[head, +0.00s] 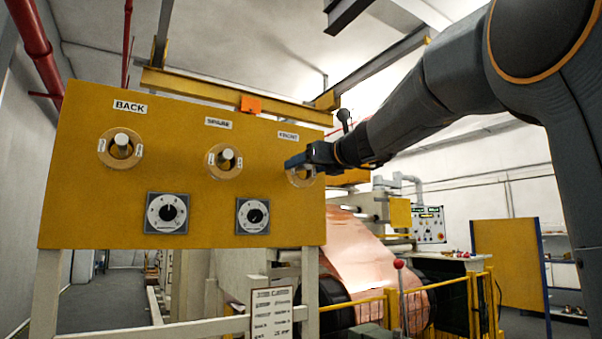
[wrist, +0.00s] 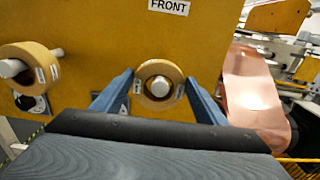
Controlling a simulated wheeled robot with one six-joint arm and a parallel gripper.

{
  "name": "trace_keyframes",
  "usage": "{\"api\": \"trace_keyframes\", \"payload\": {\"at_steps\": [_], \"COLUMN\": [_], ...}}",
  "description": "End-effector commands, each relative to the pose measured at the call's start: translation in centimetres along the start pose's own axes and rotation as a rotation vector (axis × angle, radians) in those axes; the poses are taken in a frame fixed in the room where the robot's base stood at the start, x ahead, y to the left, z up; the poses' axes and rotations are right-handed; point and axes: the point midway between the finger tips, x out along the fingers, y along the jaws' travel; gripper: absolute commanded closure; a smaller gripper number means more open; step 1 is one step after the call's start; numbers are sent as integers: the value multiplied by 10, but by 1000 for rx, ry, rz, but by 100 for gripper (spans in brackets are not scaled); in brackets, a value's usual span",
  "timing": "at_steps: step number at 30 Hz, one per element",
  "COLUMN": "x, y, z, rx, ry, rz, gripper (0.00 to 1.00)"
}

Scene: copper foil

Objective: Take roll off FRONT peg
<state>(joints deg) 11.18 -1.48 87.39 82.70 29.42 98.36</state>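The tape-like tan roll (wrist: 147,73) hangs on the FRONT peg (wrist: 159,87), under the FRONT label (wrist: 169,6) on the yellow board. The peg's pale end shows through the roll's hole. My gripper (wrist: 160,85) is open, with one blue finger on each side of the roll, very close to its rim; I cannot tell whether they touch it. In the head view my gripper (head: 295,162) reaches in from the right and partly covers the same roll (head: 302,180).
Similar rolls sit on the BACK peg (head: 105,147) and the middle peg (head: 213,166). Two dials (head: 167,213) (head: 252,216) are on the yellow board (head: 80,190) below. A job card (head: 272,313) stands in front. Copper foil (head: 355,250) runs through a machine behind, at right.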

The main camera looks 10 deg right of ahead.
Motion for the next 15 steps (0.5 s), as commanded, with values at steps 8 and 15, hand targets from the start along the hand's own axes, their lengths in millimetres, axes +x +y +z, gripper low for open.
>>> {"api": "trace_keyframes", "payload": {"at_steps": [8,15], "x": [0,0], "y": [0,0], "z": [0,4], "rx": [0,0], "ry": [0,0], "rz": [0,0], "gripper": [58,58]}}
